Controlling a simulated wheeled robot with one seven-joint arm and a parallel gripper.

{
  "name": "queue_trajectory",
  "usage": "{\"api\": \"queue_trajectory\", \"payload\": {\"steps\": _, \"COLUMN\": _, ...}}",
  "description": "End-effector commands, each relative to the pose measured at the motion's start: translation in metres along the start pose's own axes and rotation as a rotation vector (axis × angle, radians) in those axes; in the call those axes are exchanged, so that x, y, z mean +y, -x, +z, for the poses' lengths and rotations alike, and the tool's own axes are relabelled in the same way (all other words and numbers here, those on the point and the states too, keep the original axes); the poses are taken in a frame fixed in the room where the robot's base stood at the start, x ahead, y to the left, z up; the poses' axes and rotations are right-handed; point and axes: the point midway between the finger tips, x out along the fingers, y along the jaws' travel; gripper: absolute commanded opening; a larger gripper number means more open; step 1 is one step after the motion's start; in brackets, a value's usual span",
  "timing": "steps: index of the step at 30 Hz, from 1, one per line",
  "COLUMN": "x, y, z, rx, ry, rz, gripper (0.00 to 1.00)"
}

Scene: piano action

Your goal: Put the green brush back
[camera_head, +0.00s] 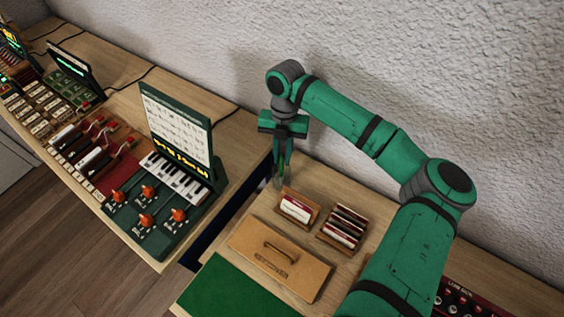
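My gripper (283,146) points down at the back of the right-hand table, near the wall. A thin bright green upright piece, which looks like the green brush (287,160), shows between its fingers, and they appear closed on it. Just below stands a small, see-through, greyish holder (278,179). The brush's lower end is at or just above this holder; I cannot tell whether it is inside. The fingers and the small size hide much of the brush.
Two small wooden card boxes (300,208) (344,228) stand just right of the holder. A wooden lid with a handle (279,260) and a green mat (236,294) lie in front. A piano-like console with an upright panel (178,127) is on the left table.

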Motion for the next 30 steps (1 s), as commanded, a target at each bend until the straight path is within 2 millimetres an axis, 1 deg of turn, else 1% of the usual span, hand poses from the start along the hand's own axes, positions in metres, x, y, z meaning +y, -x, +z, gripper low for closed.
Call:
{"api": "queue_trajectory", "payload": {"steps": 1, "x": 0.000, "y": 0.012, "z": 0.001, "rx": -0.003, "ry": 0.000, "rz": 0.000, "gripper": 0.17}}
{"api": "queue_trajectory", "payload": {"steps": 6, "x": 0.001, "y": 0.045, "z": 0.000, "rx": -0.002, "ry": 0.001, "rz": 0.000, "gripper": 0.17}}
{"api": "queue_trajectory", "payload": {"steps": 9, "x": 0.001, "y": 0.061, "z": 0.000, "rx": -0.002, "ry": 0.001, "rz": 0.000, "gripper": 0.17}}
{"api": "queue_trajectory", "payload": {"steps": 12, "x": 0.000, "y": 0.072, "z": 0.000, "rx": -0.001, "ry": 0.000, "rz": 0.000, "gripper": 0.17}}
{"api": "queue_trajectory", "payload": {"steps": 15, "x": 0.000, "y": 0.079, "z": 0.000, "rx": 0.000, "ry": 0.000, "rz": 0.000, "gripper": 0.17}}
{"api": "queue_trajectory", "payload": {"steps": 18, "x": 0.000, "y": 0.082, "z": 0.000, "rx": 0.001, "ry": 0.000, "rz": -0.001, "gripper": 0.17}}
{"api": "queue_trajectory", "payload": {"steps": 30, "x": 0.000, "y": 0.082, "z": 0.000, "rx": 0.000, "ry": 0.001, "rz": 0.000, "gripper": 0.17}}
